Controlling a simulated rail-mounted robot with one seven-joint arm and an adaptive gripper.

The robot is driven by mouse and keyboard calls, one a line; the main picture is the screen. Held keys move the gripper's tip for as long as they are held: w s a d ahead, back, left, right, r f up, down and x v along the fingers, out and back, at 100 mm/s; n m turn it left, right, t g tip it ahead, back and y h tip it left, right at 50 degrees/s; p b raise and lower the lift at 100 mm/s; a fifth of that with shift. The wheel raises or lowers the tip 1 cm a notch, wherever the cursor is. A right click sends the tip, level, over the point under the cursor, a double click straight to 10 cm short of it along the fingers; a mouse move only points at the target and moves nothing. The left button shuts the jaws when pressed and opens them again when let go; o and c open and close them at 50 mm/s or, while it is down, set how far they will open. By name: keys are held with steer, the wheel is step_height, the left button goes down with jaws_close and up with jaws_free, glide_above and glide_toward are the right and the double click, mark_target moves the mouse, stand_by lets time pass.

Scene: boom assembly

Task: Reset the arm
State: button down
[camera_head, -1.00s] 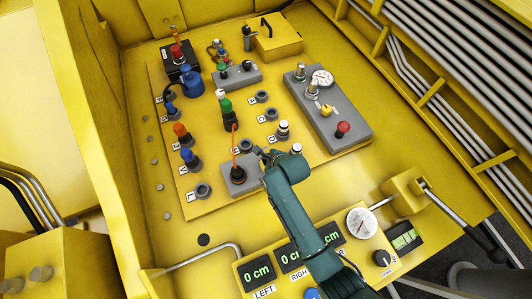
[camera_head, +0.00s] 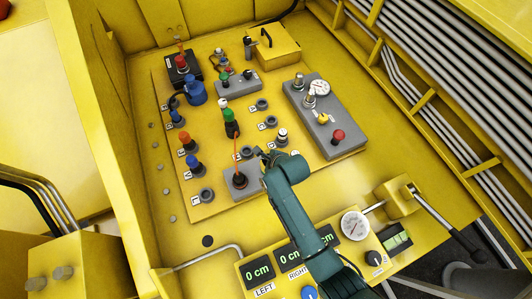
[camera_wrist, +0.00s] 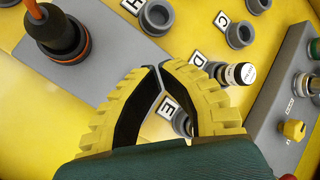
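My green arm (camera_head: 298,215) reaches up from the bottom of the head view over the yellow panel. My gripper (camera_head: 258,152) is at its far end, partly hidden by the wrist, just right of the grey block (camera_head: 236,183) with the black and orange plug. In the wrist view, my gripper (camera_wrist: 157,70) has yellow ribbed fingers with black inner faces. Their tips meet, and nothing shows held between them. The label E (camera_wrist: 168,108) shows behind the fingers.
A black plug with an orange cable (camera_wrist: 55,32) stands close to my gripper. A white-topped connector (camera_head: 282,136) stands right of it. A grey block with gauge and knobs (camera_head: 325,120) lies farther right. Displays (camera_head: 258,271) and a dial (camera_head: 355,225) sit in front.

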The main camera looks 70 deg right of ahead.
step_height(320, 180, up, 2)
steer(key=shift+r+p, duration=0.1)
steer(key=shift+p, duration=0.6)
